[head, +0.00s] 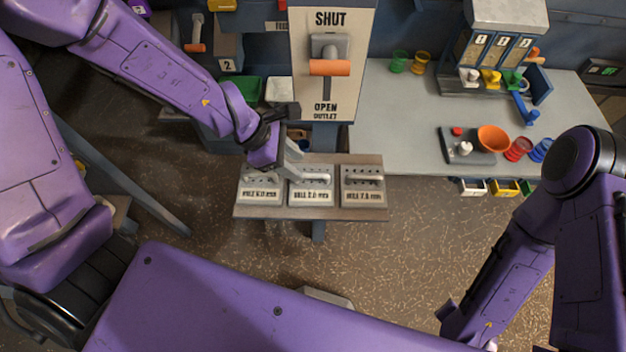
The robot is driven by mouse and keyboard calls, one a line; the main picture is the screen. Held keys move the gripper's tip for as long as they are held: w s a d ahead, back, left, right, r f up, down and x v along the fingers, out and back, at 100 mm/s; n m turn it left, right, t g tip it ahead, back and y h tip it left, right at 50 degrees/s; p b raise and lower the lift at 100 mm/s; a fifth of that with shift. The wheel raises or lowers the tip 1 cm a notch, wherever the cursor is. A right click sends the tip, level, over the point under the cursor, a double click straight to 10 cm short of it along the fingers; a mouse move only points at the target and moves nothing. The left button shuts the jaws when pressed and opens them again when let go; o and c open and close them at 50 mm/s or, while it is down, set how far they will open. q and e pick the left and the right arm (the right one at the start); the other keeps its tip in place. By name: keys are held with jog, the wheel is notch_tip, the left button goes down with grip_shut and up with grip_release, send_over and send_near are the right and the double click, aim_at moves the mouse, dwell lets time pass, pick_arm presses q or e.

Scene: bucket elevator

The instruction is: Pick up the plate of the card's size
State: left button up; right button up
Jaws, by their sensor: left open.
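Three grey plates with handles lie in a row on a small stand (240,212): a left plate (260,196), a middle plate (311,197) and a right plate (364,198). Each is stamped "HOLE" and a size in mm. The middle one seems to read 2.0 and the right one 7.0; the left one is too small to read surely. My left gripper (292,160) is open, pointing down just behind and above the middle plate's handle. Whether its fingers touch the handle is unclear. I cannot make out the size card. My right gripper is out of view.
An outlet panel (331,90) with an orange-handled lever, marked SHUT and OPEN, stands behind the stand. A grey table (395,130) at right holds coloured spools, an orange bowl (493,138) and a numbered rack (492,50). A green bin (240,90) sits behind my left arm.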

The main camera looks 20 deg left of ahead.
aim_at(310, 174)
pick_arm(q)
jog(key=x, duration=0.5)
jog(key=shift+w+d+f, duration=0.1)
jog(key=shift+w+d, duration=0.1)
jog(key=shift+d, duration=0.05)
grip_shut()
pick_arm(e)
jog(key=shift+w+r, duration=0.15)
pick_arm(q)
jog(key=shift+p, duration=0.3)
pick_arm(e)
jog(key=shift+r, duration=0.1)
